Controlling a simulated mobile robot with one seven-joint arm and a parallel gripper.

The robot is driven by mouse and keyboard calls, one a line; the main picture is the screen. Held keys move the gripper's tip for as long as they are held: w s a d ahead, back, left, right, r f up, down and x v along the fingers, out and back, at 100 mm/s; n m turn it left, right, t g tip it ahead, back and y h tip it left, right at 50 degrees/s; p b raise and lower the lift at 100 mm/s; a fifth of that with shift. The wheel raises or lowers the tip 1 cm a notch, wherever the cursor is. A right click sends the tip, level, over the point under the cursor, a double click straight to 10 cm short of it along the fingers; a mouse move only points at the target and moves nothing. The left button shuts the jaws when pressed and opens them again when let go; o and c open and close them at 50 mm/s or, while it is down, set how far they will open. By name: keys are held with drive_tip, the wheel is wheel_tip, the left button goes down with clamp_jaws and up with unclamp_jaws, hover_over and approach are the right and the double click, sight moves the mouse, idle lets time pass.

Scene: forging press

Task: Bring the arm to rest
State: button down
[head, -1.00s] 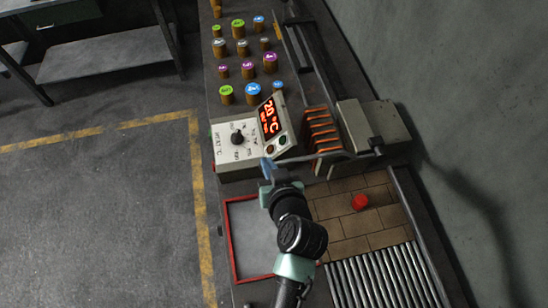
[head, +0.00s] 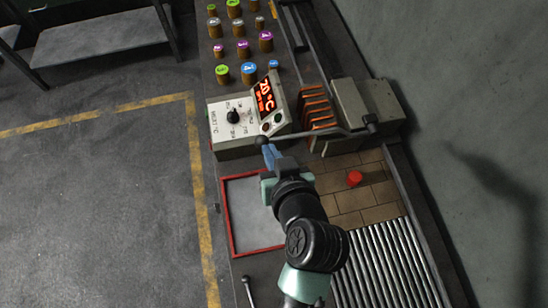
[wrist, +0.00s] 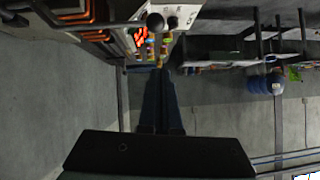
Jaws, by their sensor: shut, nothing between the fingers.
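My gripper (head: 270,153) is at the end of my black and pale green arm, in the middle of the head view. Its blue fingers are shut with nothing between them. They point away from my body, close to the ball end of a grey lever bar below the control box (head: 235,143). Whether they touch the ball I cannot tell. In the wrist view the closed fingers (wrist: 160,85) point up the picture toward the dark ball knob (wrist: 155,21).
The box shows 20 °C beside a dial. Several coloured-top cylinders (head: 249,68) stand behind it. A red-rimmed tray (head: 232,252) lies left of my arm. Bricks with a red piece (head: 355,178) and metal rollers (head: 385,270) lie right. Open floor (head: 100,190) is at left.

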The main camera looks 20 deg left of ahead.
drive_tip(key=shift+v, duration=1.25)
